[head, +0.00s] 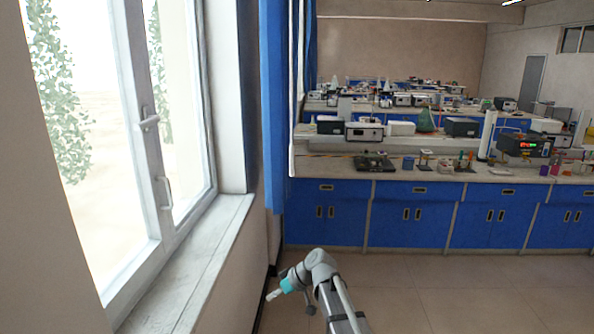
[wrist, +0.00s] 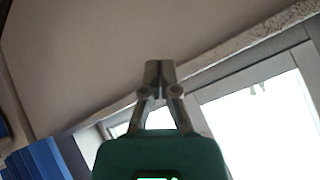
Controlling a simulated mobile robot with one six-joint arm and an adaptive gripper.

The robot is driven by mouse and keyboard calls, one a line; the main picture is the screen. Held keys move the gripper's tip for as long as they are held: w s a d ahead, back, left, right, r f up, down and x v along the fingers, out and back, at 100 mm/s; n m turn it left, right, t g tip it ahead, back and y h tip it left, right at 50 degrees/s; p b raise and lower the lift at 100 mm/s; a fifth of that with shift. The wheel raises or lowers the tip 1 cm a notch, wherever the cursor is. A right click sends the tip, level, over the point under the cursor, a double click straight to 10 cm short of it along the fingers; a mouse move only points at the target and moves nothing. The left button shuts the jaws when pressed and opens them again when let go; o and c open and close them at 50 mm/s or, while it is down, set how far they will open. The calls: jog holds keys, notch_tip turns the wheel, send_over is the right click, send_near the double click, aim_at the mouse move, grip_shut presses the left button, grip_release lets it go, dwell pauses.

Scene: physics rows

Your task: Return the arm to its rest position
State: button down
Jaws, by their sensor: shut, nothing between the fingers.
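My arm reaches up from the bottom of the head view, bent at the top. Its end, my gripper (head: 273,295), points left and slightly down toward the wall below the window. In the wrist view my gripper (wrist: 159,72) is shut, its two grey fingertips together with nothing between them. Its teal body fills the bottom middle of that view. No object is held.
A window (head: 130,130) and its sill (head: 190,255) stand close on the left; the window (wrist: 255,110) also fills the right of the wrist view. A blue curtain (head: 273,110) hangs beside it. Blue lab benches (head: 410,215) stand ahead. The floor (head: 450,295) at right is clear.

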jog(key=s+d+f+m+h, duration=0.1)
jog(key=s+d+m+h, duration=0.2)
jog(key=s+d, duration=0.2)
jog(key=s+d+f+m+h, duration=0.2)
jog(key=s+d, duration=0.4)
jog(key=d, duration=0.5)
jog(key=s+d+f+m+h+p, duration=0.1)
jog(key=s+d+m+h, duration=0.3)
jog(key=d, duration=0.4)
jog(key=shift+s+f+m+g, duration=0.35)
jog(key=shift+s+m, duration=0.25)
jog(key=shift+s, duration=0.55)
jog(key=c, duration=1.3)
grip_release()
jog(key=shift+c, duration=0.2)
